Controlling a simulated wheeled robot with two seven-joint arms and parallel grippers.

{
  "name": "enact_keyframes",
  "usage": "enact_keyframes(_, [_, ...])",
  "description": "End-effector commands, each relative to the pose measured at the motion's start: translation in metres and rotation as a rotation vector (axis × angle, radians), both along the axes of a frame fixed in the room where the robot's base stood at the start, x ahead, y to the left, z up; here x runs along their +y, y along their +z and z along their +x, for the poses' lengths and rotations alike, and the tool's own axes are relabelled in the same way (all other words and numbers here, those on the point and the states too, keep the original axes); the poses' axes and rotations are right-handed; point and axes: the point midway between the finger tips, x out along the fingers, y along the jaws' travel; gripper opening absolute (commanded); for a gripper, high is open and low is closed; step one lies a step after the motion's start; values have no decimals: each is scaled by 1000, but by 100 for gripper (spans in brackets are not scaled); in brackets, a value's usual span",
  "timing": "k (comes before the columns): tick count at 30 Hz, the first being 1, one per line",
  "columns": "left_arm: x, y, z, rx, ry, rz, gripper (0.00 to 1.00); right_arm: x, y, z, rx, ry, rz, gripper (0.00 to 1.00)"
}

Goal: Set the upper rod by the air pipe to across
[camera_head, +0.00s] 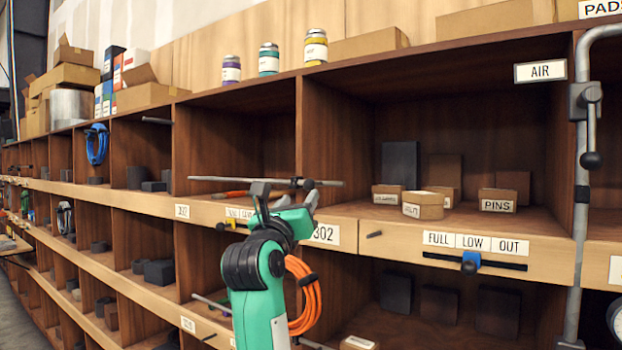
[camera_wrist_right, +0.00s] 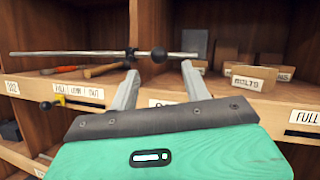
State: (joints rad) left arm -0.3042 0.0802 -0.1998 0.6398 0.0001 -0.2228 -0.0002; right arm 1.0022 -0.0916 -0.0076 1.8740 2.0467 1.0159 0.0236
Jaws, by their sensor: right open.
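The grey air pipe (camera_head: 581,235) runs upright at the right of the head view, next to the AIR sign (camera_head: 540,71). Its upper rod (camera_head: 591,122) hangs down alongside the pipe from a valve block and ends in a black ball. My right gripper (camera_head: 284,193) is open and empty, well left of the pipe; it also shows in the wrist view (camera_wrist_right: 160,72). A separate long thin horizontal rod (camera_head: 225,179) with a dark collar and ball lies just beyond its fingertips; it also shows in the wrist view (camera_wrist_right: 75,53). I cannot tell whether they touch. My left gripper is out of view.
A wooden shelf (camera_head: 560,252) carries a FULL/LOW/OUT slider with a blue knob (camera_head: 470,262), left of the pipe. Small labelled boxes (camera_head: 423,205) stand in the compartment between gripper and pipe. Jars (camera_head: 269,59) stand on top. A gauge (camera_head: 616,316) is cut off lower right.

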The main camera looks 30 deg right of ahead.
Motion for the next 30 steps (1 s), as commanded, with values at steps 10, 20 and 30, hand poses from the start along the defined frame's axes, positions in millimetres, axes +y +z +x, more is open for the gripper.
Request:
enact_keyframes(10, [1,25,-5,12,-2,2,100,-53,31,42,2,-2,-2,48])
enact_keyframes(20, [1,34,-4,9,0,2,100,-74,39,59,2,-2,-2,48])
enact_keyframes(30, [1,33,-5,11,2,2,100,-75,38,59,1,-1,-2,32])
